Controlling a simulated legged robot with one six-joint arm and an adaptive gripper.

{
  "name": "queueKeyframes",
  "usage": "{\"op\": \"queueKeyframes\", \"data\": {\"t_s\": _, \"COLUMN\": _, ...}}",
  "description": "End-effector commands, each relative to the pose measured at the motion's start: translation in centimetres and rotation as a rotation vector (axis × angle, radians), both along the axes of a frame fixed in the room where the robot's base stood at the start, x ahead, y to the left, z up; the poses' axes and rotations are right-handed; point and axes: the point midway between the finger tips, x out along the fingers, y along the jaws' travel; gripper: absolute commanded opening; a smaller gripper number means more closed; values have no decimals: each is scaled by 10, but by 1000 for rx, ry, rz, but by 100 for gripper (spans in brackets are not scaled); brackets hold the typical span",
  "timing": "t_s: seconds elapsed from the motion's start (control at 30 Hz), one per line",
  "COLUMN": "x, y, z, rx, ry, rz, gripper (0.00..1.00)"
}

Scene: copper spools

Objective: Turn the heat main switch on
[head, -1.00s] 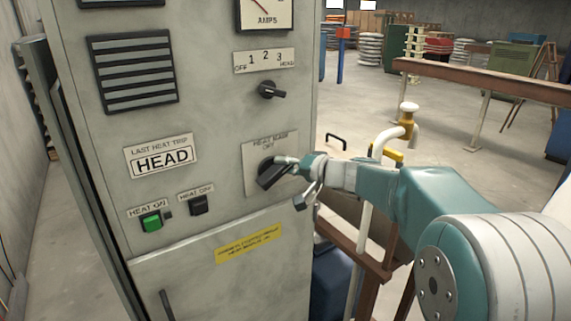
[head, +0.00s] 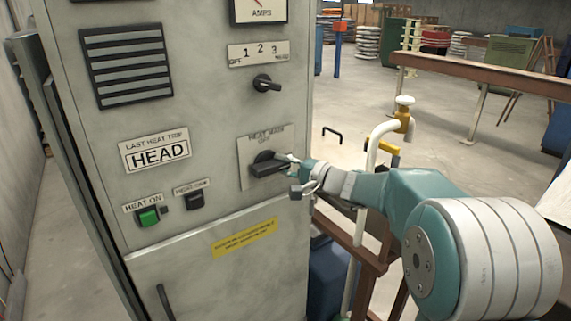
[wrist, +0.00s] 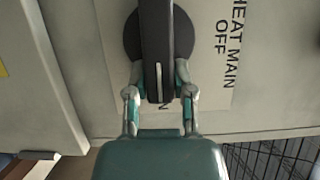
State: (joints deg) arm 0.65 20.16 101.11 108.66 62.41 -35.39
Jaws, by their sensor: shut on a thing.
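The heat main switch (head: 264,168) is a black rotary handle on a pale plate labelled "HEAT MAIN" and "OFF" (head: 267,139) on the grey cabinet. In the head view its handle lies close to level. My gripper (head: 290,160) is shut on the handle from the right. In the wrist view the fingers (wrist: 160,76) sit on both sides of the black handle (wrist: 156,35). A white line marks the handle's end between the fingers. A letter "N" (wrist: 187,103) shows beside that end; the rest of that word is hidden.
Above is a black selector knob (head: 266,84). A green heat-on button (head: 148,217) and a black heat-off button (head: 195,200) sit lower left. A white pipe with a yellow valve (head: 404,119) and brown beams stand right of the cabinet.

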Motion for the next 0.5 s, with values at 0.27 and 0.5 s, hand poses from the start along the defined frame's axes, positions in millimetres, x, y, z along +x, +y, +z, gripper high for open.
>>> {"op": "queueKeyframes", "data": {"t_s": 0.27, "x": 0, "y": 5, "z": -4, "rx": 1, "ry": 10, "rz": 6, "gripper": 0}}
{"op": "queueKeyframes", "data": {"t_s": 0.5, "x": 0, "y": 4, "z": -2, "rx": 1, "ry": 7, "rz": 6, "gripper": 66}}
